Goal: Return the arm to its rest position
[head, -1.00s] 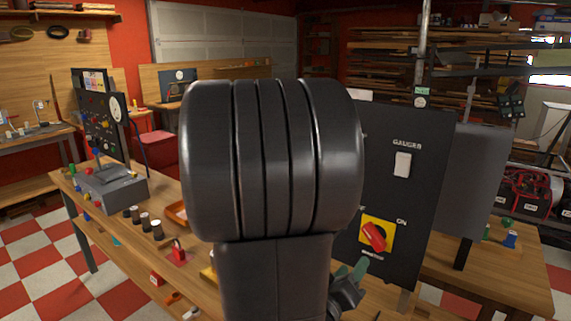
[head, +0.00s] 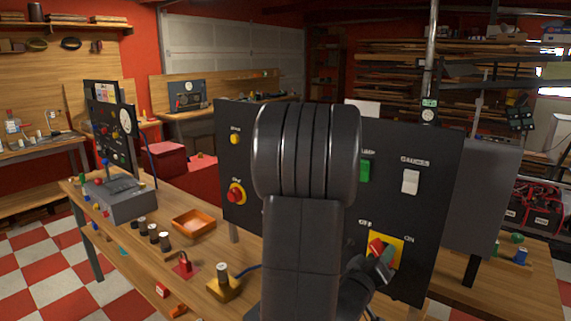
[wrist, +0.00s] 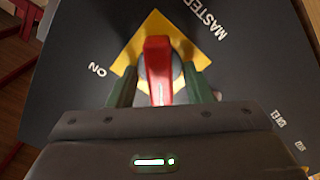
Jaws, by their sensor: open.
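My gripper (head: 384,259) is at the black panel, at the red master switch (head: 376,247) on its yellow plate (head: 400,248). In the wrist view my gripper (wrist: 160,92) is open. Its two green fingers stand one on each side of the red switch handle (wrist: 159,68), with a gap showing on both sides. The yellow plate (wrist: 152,27) lies behind, with ON and MASTER printed near it. My arm blocks the middle of the head view and hides part of the panel.
The black panel (head: 440,170) also carries a green switch (head: 365,171), a white switch (head: 410,182) and a red button (head: 236,194). On the wooden bench stand an orange tray (head: 193,223), a yellow block (head: 224,287), a red padlock (head: 186,265) and a grey console (head: 120,200).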

